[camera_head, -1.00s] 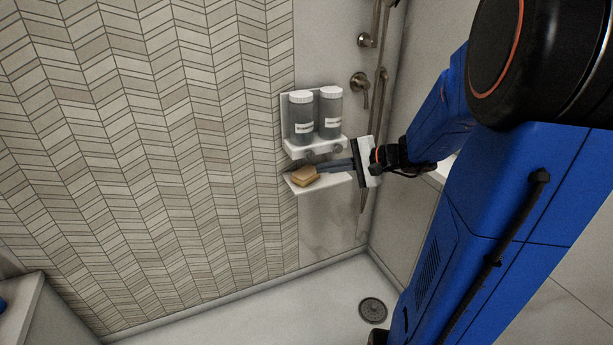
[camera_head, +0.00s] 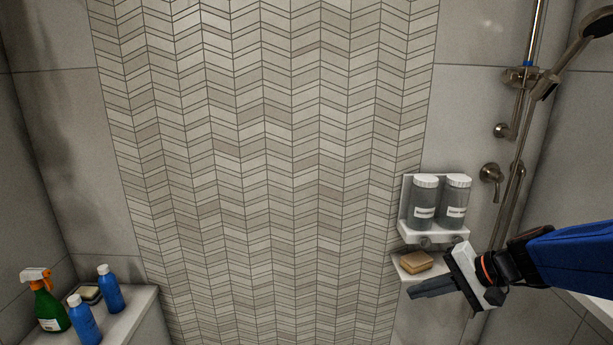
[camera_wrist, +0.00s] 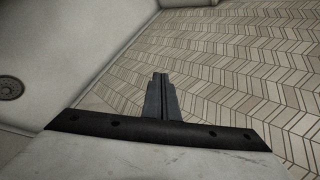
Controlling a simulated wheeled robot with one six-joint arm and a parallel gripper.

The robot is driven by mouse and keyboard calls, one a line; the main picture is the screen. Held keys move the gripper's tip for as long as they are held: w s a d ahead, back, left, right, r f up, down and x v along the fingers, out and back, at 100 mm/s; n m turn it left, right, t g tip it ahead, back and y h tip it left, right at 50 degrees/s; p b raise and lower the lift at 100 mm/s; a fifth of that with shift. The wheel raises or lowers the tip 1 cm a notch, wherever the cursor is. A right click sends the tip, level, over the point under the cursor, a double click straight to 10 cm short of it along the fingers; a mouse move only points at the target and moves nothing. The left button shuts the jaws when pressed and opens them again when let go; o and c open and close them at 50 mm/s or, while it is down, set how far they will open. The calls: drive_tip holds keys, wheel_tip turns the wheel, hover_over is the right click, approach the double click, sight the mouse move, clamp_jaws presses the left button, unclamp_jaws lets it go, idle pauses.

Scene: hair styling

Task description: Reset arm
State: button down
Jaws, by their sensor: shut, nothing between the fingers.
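My gripper (camera_head: 414,290) shows at the lower right of the head view, with its dark fingers together and pointing left. It is empty. The fingers lie just below the lower white shelf in the picture and cover part of that area; I cannot tell the exact gap to it. In the wrist view the closed fingers (camera_wrist: 160,78) point toward the herringbone tile wall, with nothing between them. My blue arm comes in from the right edge of the head view.
A tan sponge (camera_head: 415,262) lies on the lower shelf (camera_head: 407,276); two grey bottles stand above it. A shower rail (camera_head: 517,150) is at right. A green spray bottle (camera_head: 50,309) and blue bottles stand on the left ledge. A floor drain (camera_wrist: 10,88) shows at left.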

drive_tip(key=s+d+n+h, duration=0.2)
drive_tip(key=s+n+h, duration=0.5)
drive_tip(key=s, duration=0.9)
drive_tip(key=shift+r+n+g+h, duration=0.2)
drive_tip(key=shift+n+g+h, duration=0.2)
drive_tip(key=shift+n, duration=0.4)
drive_tip(key=shift+s, duration=0.1)
